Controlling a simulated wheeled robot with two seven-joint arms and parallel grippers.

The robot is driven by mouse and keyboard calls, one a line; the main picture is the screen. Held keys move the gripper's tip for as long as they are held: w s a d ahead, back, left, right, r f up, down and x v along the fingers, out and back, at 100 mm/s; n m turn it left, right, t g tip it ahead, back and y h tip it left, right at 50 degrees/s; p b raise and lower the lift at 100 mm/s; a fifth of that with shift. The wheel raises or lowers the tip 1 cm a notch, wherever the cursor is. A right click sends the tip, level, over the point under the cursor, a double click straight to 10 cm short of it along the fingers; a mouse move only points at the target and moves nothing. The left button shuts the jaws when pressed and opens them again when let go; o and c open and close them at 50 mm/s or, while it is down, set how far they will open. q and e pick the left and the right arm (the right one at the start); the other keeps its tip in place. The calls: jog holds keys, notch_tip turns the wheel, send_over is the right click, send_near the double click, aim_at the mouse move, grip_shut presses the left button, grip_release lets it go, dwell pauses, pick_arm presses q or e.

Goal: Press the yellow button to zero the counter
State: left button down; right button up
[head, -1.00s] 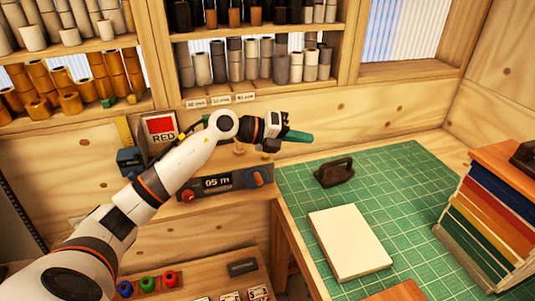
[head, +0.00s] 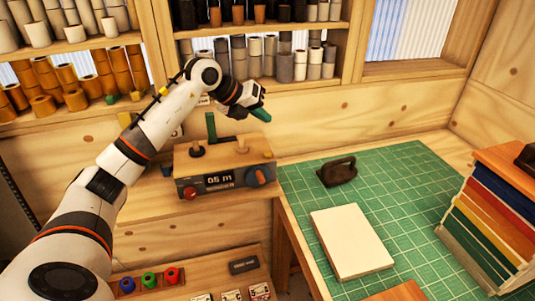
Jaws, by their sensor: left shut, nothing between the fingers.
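The counter (head: 220,181) is a grey-fronted box with a wooden top. Its display reads "05 m". A red knob (head: 190,193) sits at its lower left and a larger orange-red knob (head: 257,177) at its right. I cannot make out a yellow button on it. Dark posts and a green upright piece (head: 211,126) stand on or behind its top. My left gripper (head: 261,114), with green fingers, is shut and empty. It appears above and behind the counter's right half, apart from it. My right gripper is out of view.
A green cutting mat (head: 415,200) holds a dark iron-like tool (head: 337,172) and a cream block (head: 351,242). A rack of coloured sheets (head: 495,215) stands at right. Shelves of rolls (head: 290,62) line the back. Blue, green and red spools (head: 149,280) sit at lower left.

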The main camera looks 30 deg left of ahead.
pick_arm(q)
jog(key=b, duration=0.6)
send_over(263, 158)
notch_tip(263, 158, down, 8)
jog(key=shift+r, duration=0.2)
jog(key=shift+f, duration=0.4)
dwell(1.1)
jog(key=shift+f+b, duration=0.35)
jog(key=shift+f, duration=0.1)
jog(key=shift+f+b, duration=0.35)
jog(key=shift+f, duration=0.15)
dwell(0.6)
jog(key=shift+r, duration=0.1)
jog(key=shift+r+p, duration=0.75)
jog(key=shift+r, duration=0.1)
